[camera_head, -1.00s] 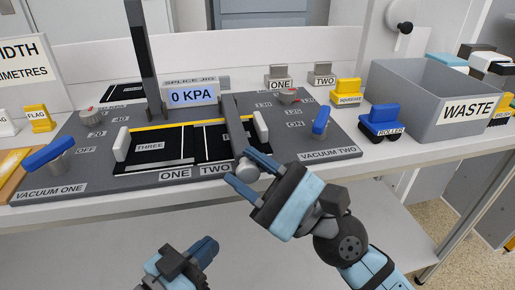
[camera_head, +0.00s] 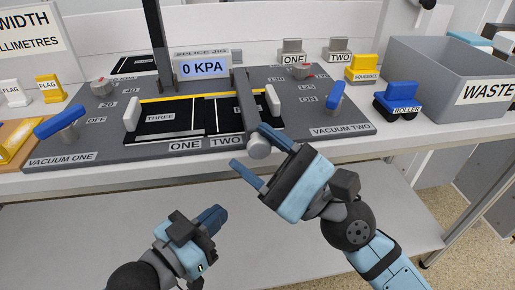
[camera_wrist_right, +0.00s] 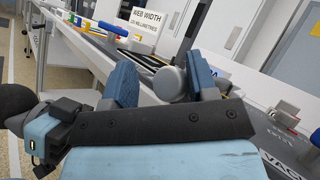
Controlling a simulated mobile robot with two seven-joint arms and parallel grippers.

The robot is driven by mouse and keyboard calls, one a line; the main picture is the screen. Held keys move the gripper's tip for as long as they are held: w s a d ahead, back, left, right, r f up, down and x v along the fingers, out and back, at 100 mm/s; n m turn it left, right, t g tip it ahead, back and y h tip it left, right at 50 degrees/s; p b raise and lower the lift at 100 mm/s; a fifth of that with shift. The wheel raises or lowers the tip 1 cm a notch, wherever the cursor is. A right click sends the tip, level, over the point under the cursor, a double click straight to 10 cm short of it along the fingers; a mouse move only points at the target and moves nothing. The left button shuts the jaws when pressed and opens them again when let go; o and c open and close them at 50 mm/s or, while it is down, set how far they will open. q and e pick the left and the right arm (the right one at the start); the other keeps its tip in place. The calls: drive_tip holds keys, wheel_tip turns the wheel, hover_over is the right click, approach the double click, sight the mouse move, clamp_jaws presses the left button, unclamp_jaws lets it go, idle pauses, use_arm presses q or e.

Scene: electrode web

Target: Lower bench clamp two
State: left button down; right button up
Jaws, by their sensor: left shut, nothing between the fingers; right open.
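The bench clamp bar (camera_head: 245,102) by the label TWO leans low toward the front over the black mat. Its round grey end knob (camera_head: 258,147) overhangs the jig's front edge. My right gripper (camera_head: 250,152) is open with its blue fingers either side of that knob. In the right wrist view the knob (camera_wrist_right: 171,84) sits between the two fingers, and contact cannot be told. A second clamp bar (camera_head: 155,38) stands upright further left. My left gripper (camera_head: 213,218) is shut and empty, low in front of the bench.
The grey jig plate (camera_head: 85,144) carries blue vacuum levers at left (camera_head: 60,121) and right (camera_head: 337,96). The display (camera_head: 201,67) reads 0 KPA. A blue roller (camera_head: 398,100) and a grey waste bin (camera_head: 432,91) stand at right. The shelf below is clear.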

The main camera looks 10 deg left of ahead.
drive_tip(key=shift+w+d+f+t, duration=0.15)
drive_tip(key=shift+w+f+t, duration=0.1)
drive_tip(key=shift+w+t, duration=0.2)
drive_tip(key=shift+d+f, duration=0.15)
drive_tip(key=shift+f, duration=0.05)
drive_tip(key=b+v, duration=0.2)
drive_tip(key=shift+d+f, duration=0.25)
drive_tip(key=shift+f, duration=0.2)
drive_tip(key=shift+b+v, duration=0.65)
drive_tip(key=shift+v, duration=0.35)
drive_tip(key=shift+s+d+g, duration=0.2)
drive_tip(key=shift+d+g, duration=0.05)
drive_tip(key=shift+d, duration=0.35)
use_arm(q)
drive_tip(key=shift+w+a+r+m+t+p, duration=0.1)
drive_tip(key=shift+w+a+m+t+p, duration=0.3)
drive_tip(key=shift+w+m, duration=0.5)
use_arm(e)
drive_tip(key=v, duration=0.7)
drive_tip(key=shift+s+r, duration=0.25)
drive_tip(key=shift+s, duration=0.2)
use_arm(q)
drive_tip(key=shift+s, duration=0.2)
use_arm(e)
drive_tip(key=shift+d, duration=0.15)
